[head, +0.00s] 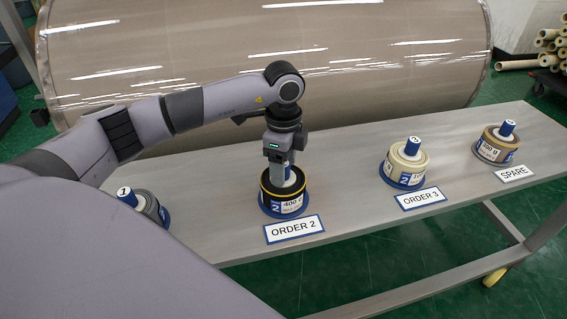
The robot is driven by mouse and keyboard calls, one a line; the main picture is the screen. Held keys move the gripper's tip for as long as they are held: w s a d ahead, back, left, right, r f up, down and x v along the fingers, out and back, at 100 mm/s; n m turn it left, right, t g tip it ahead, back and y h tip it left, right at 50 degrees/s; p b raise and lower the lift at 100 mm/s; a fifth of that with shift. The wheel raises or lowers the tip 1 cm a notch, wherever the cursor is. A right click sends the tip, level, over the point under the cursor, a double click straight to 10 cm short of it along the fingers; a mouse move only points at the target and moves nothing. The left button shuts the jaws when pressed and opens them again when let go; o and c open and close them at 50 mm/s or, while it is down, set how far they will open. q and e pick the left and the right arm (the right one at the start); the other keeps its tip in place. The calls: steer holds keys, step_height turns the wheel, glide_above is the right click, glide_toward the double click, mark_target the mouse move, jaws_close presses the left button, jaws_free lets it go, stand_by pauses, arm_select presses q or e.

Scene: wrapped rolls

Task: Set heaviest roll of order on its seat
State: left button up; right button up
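A black roll with a yellow edge and a label reading 400 g (284,196) sits around the blue post on the blue seat behind the ORDER 2 sign (294,229). My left gripper (286,174) points straight down at the top of this roll, at its post. Its fingertips are small and partly hidden, so its grip is unclear. A cream roll (405,164) sits at post 3 behind the ORDER 3 sign (420,198). A tan and dark roll labelled 300 g (493,149) sits behind the SPARE sign (514,174). My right gripper is out of view.
Post 1 (127,196) with a grey roll (147,206) stands at the left, partly covered by my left arm. The grey bench (345,178) is bare between the seats. A large wrapped roll (390,55) lies behind the bench. Cardboard tubes (551,48) are stacked at the far right.

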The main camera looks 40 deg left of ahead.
arm_select(q)
step_height(320, 180, up, 7)
steer(key=shift+r, duration=0.1)
stand_by(0.4)
stand_by(0.6)
